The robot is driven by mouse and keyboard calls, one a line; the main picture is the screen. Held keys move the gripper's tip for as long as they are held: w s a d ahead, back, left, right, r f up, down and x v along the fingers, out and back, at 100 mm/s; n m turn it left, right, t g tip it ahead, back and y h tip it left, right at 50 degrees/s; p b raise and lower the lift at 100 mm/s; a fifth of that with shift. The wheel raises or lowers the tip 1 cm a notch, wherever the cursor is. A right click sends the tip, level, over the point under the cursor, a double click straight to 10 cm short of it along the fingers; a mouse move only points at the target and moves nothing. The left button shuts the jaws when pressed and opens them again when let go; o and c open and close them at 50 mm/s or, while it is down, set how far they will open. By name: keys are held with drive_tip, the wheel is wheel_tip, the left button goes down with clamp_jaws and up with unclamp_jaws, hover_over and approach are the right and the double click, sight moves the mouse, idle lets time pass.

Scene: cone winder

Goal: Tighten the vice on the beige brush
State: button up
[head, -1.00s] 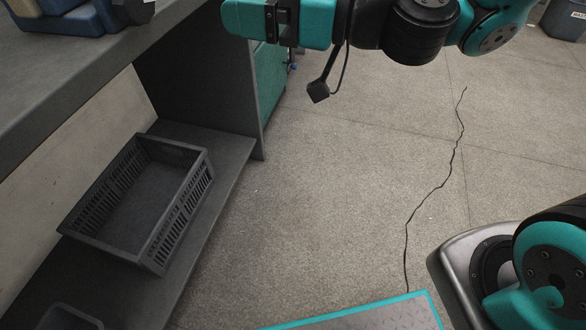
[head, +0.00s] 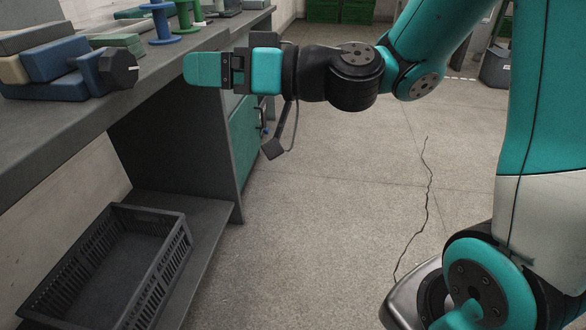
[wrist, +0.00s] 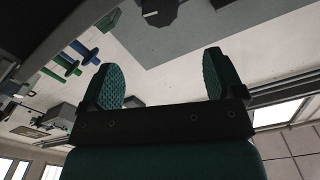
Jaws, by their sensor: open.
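A blue vice (head: 55,60) with a black knob (head: 119,70) on its right end sits on the bench at the upper left of the head view. A beige piece (head: 14,70), likely the beige brush, shows at its left side, partly cut off by the frame edge. I cannot tell how tightly the jaws hold it. My gripper (head: 200,70) is level, to the right of the knob and apart from it, pointing left. In the wrist view my gripper (wrist: 162,80) has its two green pads wide apart with nothing between. A dark knob-like part (wrist: 160,10) shows beyond them at the top.
The grey bench (head: 150,85) runs along the left, with blue (head: 160,22) and green (head: 186,15) spools farther back. A black slatted crate (head: 170,268) stands on the shelf below. The floor to the right is open, with a dark crack across it.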

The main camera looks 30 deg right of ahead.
sight(126, 68)
drive_tip(key=p+x, duration=0.4)
drive_tip(key=x, duration=1.1)
drive_tip(key=shift+a+r, duration=0.1)
drive_tip(key=shift+a, duration=0.1)
drive_tip(key=shift+d+n, duration=0.15)
drive_tip(key=shift+n, duration=0.65)
drive_tip(key=n, duration=0.3)
drive_tip(key=f+b+v, duration=0.1)
drive_tip(key=b+v, duration=0.8)
drive_tip(key=v, duration=0.9)
drive_tip(key=s+a+f+g+h+p, duration=0.3)
drive_tip(key=s+a+f+g, duration=0.15)
drive_tip(key=s+g, duration=0.25)
drive_tip(key=s+d+f+m+g+h+p, duration=0.2)
drive_tip(key=s+h, duration=0.4)
drive_tip(key=s, duration=0.3)
drive_tip(key=shift+d+m+g+h+p, duration=0.3)
drive_tip(key=shift+d+m+g+p, duration=0.35)
drive_tip(key=shift+d+m+g, duration=0.35)
